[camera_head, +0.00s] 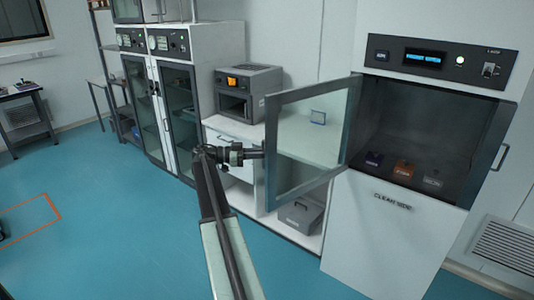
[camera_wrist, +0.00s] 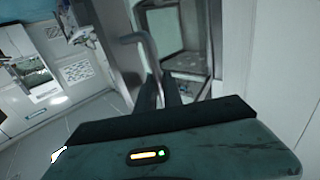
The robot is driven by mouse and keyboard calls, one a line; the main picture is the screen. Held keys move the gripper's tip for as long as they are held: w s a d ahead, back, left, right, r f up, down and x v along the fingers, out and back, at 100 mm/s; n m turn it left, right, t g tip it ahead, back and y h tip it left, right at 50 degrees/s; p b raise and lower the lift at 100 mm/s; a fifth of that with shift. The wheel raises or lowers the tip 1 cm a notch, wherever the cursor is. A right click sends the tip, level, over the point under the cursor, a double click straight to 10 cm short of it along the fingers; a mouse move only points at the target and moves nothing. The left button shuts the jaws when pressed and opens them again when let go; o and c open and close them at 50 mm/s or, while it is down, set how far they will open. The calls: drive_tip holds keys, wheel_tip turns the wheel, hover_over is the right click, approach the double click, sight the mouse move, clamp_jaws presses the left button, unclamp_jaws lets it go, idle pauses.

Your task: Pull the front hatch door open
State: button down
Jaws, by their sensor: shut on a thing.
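The front hatch door (camera_head: 308,186) is a grey frame around a clear pane. It stands swung out to the left of the cabinet opening, so the dark chamber (camera_head: 415,130) is exposed. My gripper (camera_head: 258,154) is at the door's free left edge. In the wrist view my gripper (camera_wrist: 161,92) is shut on a grey bent bar, the door handle (camera_wrist: 140,39). The handle is hidden behind the gripper and door edge in the head view.
In the chamber sit a dark block (camera_head: 373,159), an orange block (camera_head: 403,171) and a grey block (camera_head: 432,178). A control panel (camera_head: 440,62) is above. Left of the door are a counter oven (camera_head: 248,92) and glass-door cabinets (camera_head: 180,115). The blue floor (camera_head: 110,230) at left is mostly clear.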

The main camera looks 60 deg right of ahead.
drive_tip(key=c, duration=1.5)
unclamp_jaws()
drive_tip(key=shift+w+a+f, duration=0.1)
drive_tip(key=shift+w+a, duration=0.05)
drive_tip(key=shift+w, duration=0.1)
drive_tip(key=shift+s, duration=0.1)
drive_tip(key=v, duration=0.7)
drive_tip(key=shift+w, duration=0.25)
drive_tip(key=shift+a, duration=0.2)
